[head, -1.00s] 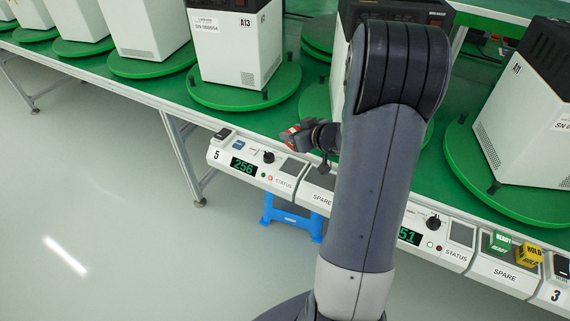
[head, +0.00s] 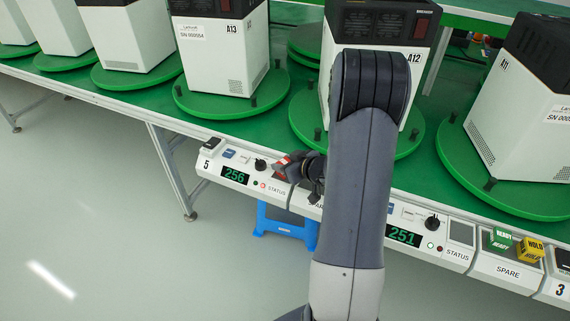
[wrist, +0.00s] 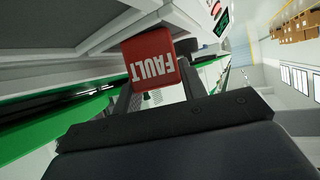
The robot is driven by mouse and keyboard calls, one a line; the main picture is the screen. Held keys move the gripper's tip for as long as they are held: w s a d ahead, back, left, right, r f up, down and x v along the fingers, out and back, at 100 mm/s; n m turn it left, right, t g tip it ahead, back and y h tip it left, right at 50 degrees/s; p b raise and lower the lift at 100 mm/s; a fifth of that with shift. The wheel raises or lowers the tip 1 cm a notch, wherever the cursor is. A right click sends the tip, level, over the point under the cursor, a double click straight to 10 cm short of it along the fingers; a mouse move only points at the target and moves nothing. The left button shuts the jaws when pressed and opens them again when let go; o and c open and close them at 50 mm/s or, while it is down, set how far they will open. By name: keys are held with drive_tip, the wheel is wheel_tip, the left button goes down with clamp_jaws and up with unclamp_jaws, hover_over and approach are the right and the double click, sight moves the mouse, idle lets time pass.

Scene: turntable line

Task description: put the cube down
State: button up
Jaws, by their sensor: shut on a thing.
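The red cube with white FAULT lettering (wrist: 150,58) is held between the two fingers of my gripper (wrist: 156,80), which is shut on it. In the head view my gripper (head: 296,165) is at the left front panel, with a little of the red cube (head: 281,163) showing. It covers most of the square pad by the STATUS label of station 5, next to the green 256 display (head: 235,175). I cannot tell whether the cube touches the panel. A green READY cube (head: 501,240) and a yellow HOLD cube (head: 531,250) sit on the right SPARE pad.
White machines on green turntables stand behind the panels, such as A13 (head: 215,55) and A12 (head: 375,30). The STATUS pad beside the 251 display (head: 461,232) is bare. A knob (head: 260,164) stands close left of my gripper. A blue stool (head: 285,222) is below.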

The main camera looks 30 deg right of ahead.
drive_tip(key=shift+f, duration=0.1)
drive_tip(key=o, duration=0.7)
drive_tip(key=shift+r, duration=0.25)
drive_tip(key=p+v, duration=0.2)
drive_tip(key=v, duration=1)
